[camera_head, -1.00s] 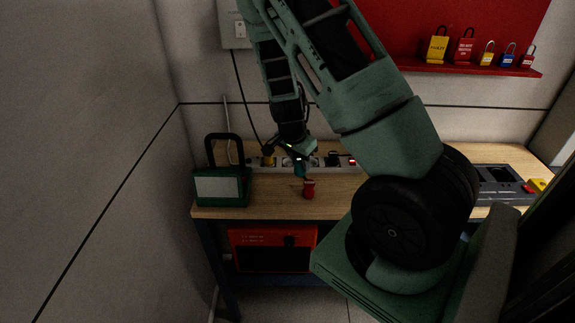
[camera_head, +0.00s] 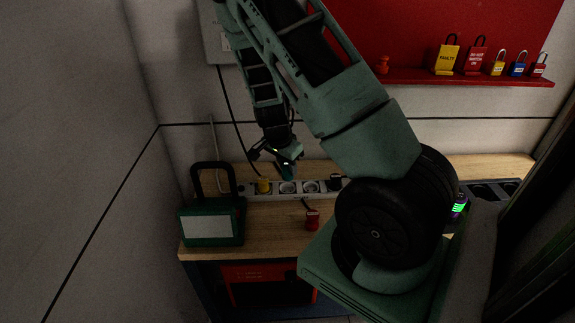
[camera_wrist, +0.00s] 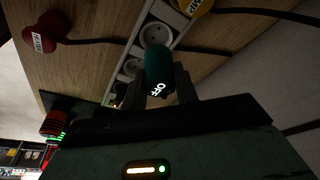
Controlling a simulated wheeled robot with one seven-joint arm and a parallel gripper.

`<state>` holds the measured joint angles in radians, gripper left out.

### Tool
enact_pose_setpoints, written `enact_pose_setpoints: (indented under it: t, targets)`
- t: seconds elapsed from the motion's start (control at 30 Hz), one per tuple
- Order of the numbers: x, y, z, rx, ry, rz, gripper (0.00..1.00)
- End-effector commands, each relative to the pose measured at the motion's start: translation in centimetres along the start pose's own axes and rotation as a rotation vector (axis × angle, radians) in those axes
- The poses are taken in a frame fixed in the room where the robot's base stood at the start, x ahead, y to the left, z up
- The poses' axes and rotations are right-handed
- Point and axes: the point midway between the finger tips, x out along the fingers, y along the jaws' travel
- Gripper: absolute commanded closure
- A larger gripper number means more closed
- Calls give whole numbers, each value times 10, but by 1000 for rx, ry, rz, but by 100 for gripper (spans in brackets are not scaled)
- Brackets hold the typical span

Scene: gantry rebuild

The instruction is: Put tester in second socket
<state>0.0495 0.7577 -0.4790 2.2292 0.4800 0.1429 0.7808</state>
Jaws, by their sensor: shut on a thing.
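The tester is a dark green cylinder marked "OFF" in the wrist view (camera_wrist: 158,68); it also shows in the head view (camera_head: 289,173). My gripper (camera_head: 286,157) is shut on it and holds it over the power strip. In the wrist view my gripper's fingers (camera_wrist: 160,88) sit at either side of its lower end. The white power strip (camera_head: 250,190) lies along the back of the bench. A yellow plug (camera_head: 264,185) sits in its left end. Two empty round sockets show to its right, one (camera_head: 288,187) just below the tester and another (camera_head: 311,187). A black plug (camera_head: 335,182) is farther right.
A red plug (camera_head: 312,220) with a dark cable lies on the wooden bench (camera_head: 270,225) in front of the strip. A green case with a black handle (camera_head: 212,222) stands at the left end.

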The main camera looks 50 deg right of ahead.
Motion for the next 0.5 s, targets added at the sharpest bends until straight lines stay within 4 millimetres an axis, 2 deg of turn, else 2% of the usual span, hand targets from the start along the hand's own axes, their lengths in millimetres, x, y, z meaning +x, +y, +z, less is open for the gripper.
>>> enact_pose_setpoints:
  t: [0.03, 0.3, 0.5]
  targets:
    - [9, 0, 2, 0, 0, 0, 94]
    - [36, 0, 10, 1, 0, 0, 94]
    - [44, 0, 12, 1, 1, 0, 94]
